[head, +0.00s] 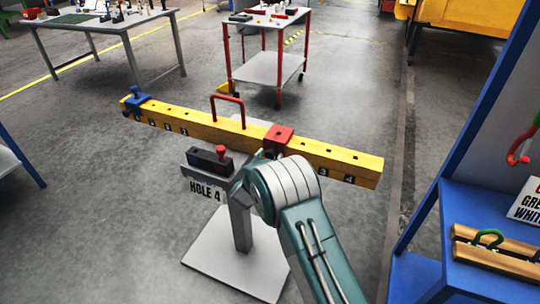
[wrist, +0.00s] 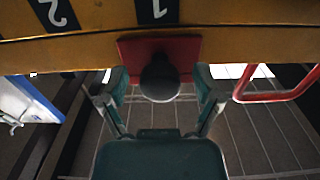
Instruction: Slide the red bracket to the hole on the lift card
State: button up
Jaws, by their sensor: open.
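The red bracket (head: 279,139) sits around the yellow beam (head: 232,132), right of the beam's red handle (head: 228,98). In the wrist view its red plate (wrist: 128,50) and dark knob (wrist: 160,78) show beside the upside-down label 1, with label 2 to the left. My gripper (wrist: 162,92) is open, one finger on each side of the knob; whether they touch it I cannot tell. The lift card (head: 205,191) reads HOLE 4. Labels 3 and 4 show near the beam's right end. My wrist hides part of the beam's front below the bracket.
A blue bracket (head: 137,103) sits near the beam's left end. A dark block with a red knob (head: 209,158) rests on the stand's shelf. A blue rack (head: 470,200) stands at the right. The beam's top right of the red bracket looks clear.

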jog(key=shift+a, duration=0.1)
grip_shut()
jog(key=s+d, duration=0.3)
jog(key=d, duration=0.5)
jog(key=s+d, duration=0.3)
jog(key=d, duration=0.6)
jog(key=s+d, duration=0.3)
jog(key=d, duration=0.5)
jog(key=shift+s+d+r, duration=0.1)
jog(key=shift+d+r, duration=0.05)
jog(key=shift+d, duration=0.15)
grip_release()
jog(key=shift+s, duration=0.1)
